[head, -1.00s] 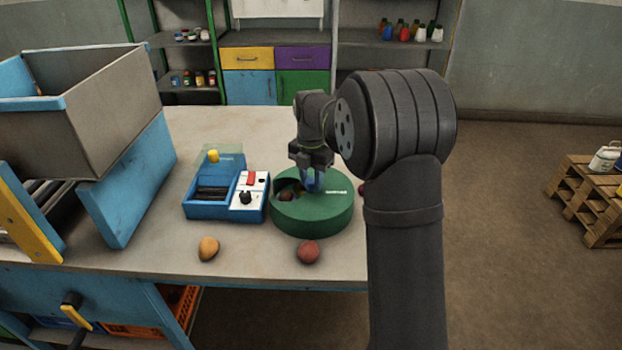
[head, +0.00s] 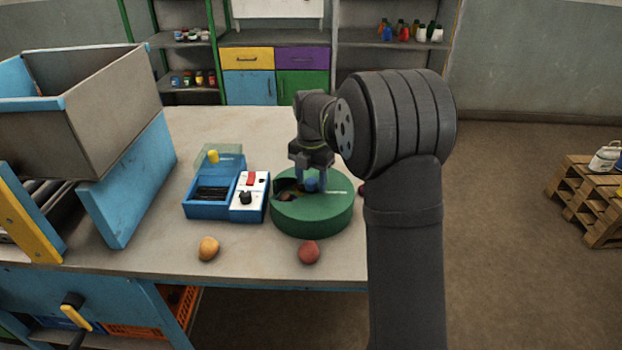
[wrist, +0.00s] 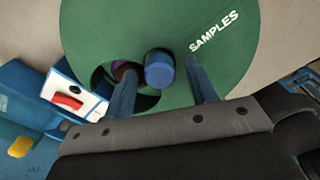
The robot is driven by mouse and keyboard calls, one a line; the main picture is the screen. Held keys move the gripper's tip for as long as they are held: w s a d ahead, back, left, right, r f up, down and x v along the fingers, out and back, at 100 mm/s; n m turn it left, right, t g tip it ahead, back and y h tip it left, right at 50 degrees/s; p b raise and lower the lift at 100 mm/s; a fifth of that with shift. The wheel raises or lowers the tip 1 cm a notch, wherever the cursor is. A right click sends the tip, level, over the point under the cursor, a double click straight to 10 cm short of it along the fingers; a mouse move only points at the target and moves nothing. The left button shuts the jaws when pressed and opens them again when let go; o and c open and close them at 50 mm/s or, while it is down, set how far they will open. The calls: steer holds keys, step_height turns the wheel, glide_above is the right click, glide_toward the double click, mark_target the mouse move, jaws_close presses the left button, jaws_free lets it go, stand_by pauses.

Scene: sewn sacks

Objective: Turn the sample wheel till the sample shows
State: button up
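The sample wheel (head: 312,219) is a round green drum marked SAMPLES standing on the table; its green top (wrist: 215,75) fills much of the wrist view. A blue knob (wrist: 158,72) stands up at its middle and also shows in the head view (head: 311,184). A cut-out in the top beside the knob shows a dark reddish-brown round thing (wrist: 124,70), partly hidden by a finger. My gripper (head: 311,187) is over the wheel, open, its blue fingers (wrist: 162,85) on either side of the knob with gaps showing.
A blue device (head: 210,204) with a red switch, black knob and clear yellow-knobbed lid stands left of the wheel. A yellow-orange lump (head: 208,248) and a red lump (head: 309,252) lie near the front edge. A large grey bin (head: 105,110) stands at left.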

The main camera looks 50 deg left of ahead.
step_height(320, 180, up, 17)
steer(key=shift+r, duration=0.2)
stand_by(0.4)
steer(key=shift+f, duration=0.1)
stand_by(0.4)
step_height(320, 180, down, 17)
steer(key=shift+f, duration=0.15)
stand_by(0.5)
